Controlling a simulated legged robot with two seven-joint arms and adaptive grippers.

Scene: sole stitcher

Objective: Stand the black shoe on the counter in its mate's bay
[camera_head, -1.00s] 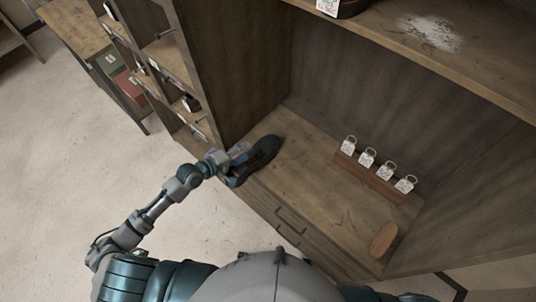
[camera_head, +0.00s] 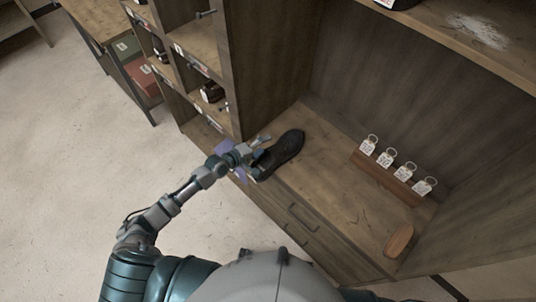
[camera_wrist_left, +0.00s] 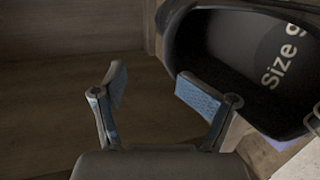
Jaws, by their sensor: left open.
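The black shoe (camera_head: 284,153) lies on the wooden counter (camera_head: 325,182), near the upright at its left. In the left wrist view the shoe (camera_wrist_left: 225,45) fills the upper right, its opening showing a dark insole marked "Size 9". My left gripper (camera_head: 260,150) is beside the shoe's left side. In the left wrist view its fingers (camera_wrist_left: 152,88) are spread with nothing between them; the right finger is close to the shoe's rim, and I cannot tell if they touch. Dark shoes stand in the cubbies at left, one in a lower bay (camera_head: 212,92). My right gripper is not in view.
A wooden rack (camera_head: 385,180) with several tagged rings and a brown oval block (camera_head: 399,240) are on the counter's right. A shelf (camera_head: 470,40) overhangs the back. A purple patch (camera_head: 232,157) shows by my left gripper. The counter's middle is clear.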

